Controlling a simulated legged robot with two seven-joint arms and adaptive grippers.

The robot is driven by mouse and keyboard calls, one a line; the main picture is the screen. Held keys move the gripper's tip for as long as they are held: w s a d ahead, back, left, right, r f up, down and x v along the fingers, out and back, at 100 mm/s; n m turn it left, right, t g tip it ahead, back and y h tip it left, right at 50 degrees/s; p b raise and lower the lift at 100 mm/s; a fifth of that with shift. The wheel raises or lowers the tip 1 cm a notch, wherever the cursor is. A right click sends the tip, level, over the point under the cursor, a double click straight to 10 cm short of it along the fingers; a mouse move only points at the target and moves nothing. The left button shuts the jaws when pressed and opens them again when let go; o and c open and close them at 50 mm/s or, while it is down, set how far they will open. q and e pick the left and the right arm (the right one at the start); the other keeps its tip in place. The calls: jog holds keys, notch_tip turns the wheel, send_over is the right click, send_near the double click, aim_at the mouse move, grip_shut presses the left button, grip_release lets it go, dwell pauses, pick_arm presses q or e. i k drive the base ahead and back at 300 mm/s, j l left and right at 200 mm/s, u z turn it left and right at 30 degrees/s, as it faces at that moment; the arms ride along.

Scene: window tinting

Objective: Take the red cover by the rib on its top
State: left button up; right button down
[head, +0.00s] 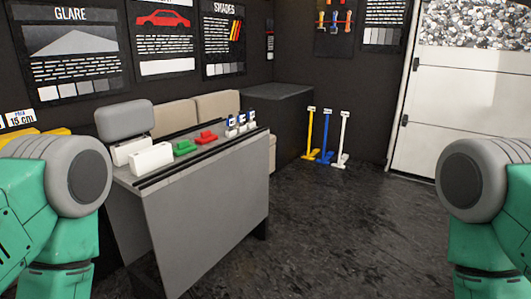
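The red cover (206,137) sits on the grey workbench (205,215), right of a similar green piece (184,148). A small raised part shows on its top; at this size I cannot make out its exact shape. My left arm fills the left edge of the head view and my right arm the right edge, both with green links and grey rounded joints. Neither gripper shows in the frame. Both visible arm parts are in the near foreground, apart from the red cover.
White blocks (151,158) stand left of the green piece, and several small blue-and-white bottles (241,122) stand to the right. Yellow, blue and white stands (326,137) are by the back wall. The floor (340,225) right of the bench is clear.

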aim_at(206, 137)
jog(key=i+l+z, duration=0.15)
jog(key=i, duration=0.5)
jog(key=i+l+z, duration=0.15)
jog(key=i, duration=0.5)
jog(key=i+l+z, duration=0.15)
jog(key=i, duration=0.55)
